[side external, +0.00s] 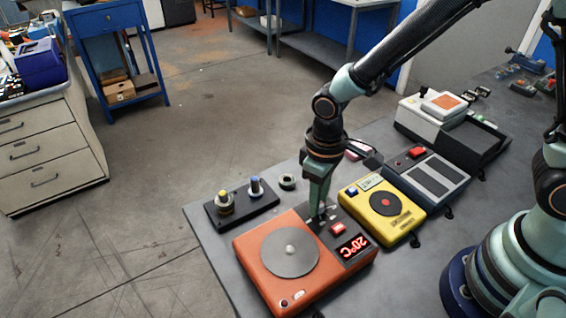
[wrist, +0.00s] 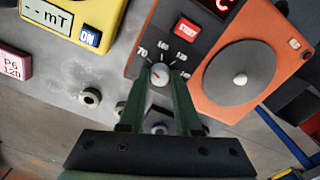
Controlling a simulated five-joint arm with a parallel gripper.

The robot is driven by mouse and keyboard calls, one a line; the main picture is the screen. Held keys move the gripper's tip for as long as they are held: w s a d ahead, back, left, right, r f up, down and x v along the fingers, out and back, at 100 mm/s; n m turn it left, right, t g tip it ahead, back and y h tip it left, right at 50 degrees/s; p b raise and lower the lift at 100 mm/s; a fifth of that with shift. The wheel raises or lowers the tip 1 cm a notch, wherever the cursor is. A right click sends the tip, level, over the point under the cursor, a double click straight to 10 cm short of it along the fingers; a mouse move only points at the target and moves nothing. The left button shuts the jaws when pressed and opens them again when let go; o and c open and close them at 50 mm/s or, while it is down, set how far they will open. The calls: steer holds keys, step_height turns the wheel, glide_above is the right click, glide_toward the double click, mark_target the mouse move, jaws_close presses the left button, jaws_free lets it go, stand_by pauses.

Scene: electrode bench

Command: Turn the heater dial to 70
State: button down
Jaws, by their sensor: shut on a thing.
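The orange heater (side external: 262,285) sits near the front of the bench, with a round grey plate and a dark panel. Its display (side external: 352,247) reads 20°C in the side view. The small pale heater dial (wrist: 160,74) shows in the wrist view, ringed by white numbers, with 70 at its upper left and 100 above. Where the dial's mark points is too small to tell. My gripper (side external: 318,216) reaches down onto the panel and hides the dial in the side view. In the wrist view my gripper (wrist: 161,78) has its two green fingers shut on the dial, one each side.
A red START button (wrist: 186,29) is close beyond the dial. A yellow meter (side external: 382,210) stands right of the heater. A black block with pegs (side external: 242,206) and a loose ring (side external: 287,181) are behind it. A pink block (wrist: 13,63) lies at the wrist view's left.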

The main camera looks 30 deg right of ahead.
steer(key=c, duration=0.6)
jaws_free()
steer(key=shift+r, duration=0.1)
step_height(320, 180, up, 12)
steer(key=s+d+r+m+t, duration=0.1)
steer(key=d+r+m+t, duration=0.1)
steer(key=d, duration=0.5)
steer(key=s+d+r+m+t, duration=0.2)
steer(key=d+r, duration=0.3)
steer(key=d, duration=0.3)
steer(key=shift+d+r+m+t, duration=0.2)
steer(key=shift+m+t, duration=0.1)
steer(key=shift+t, duration=0.5)
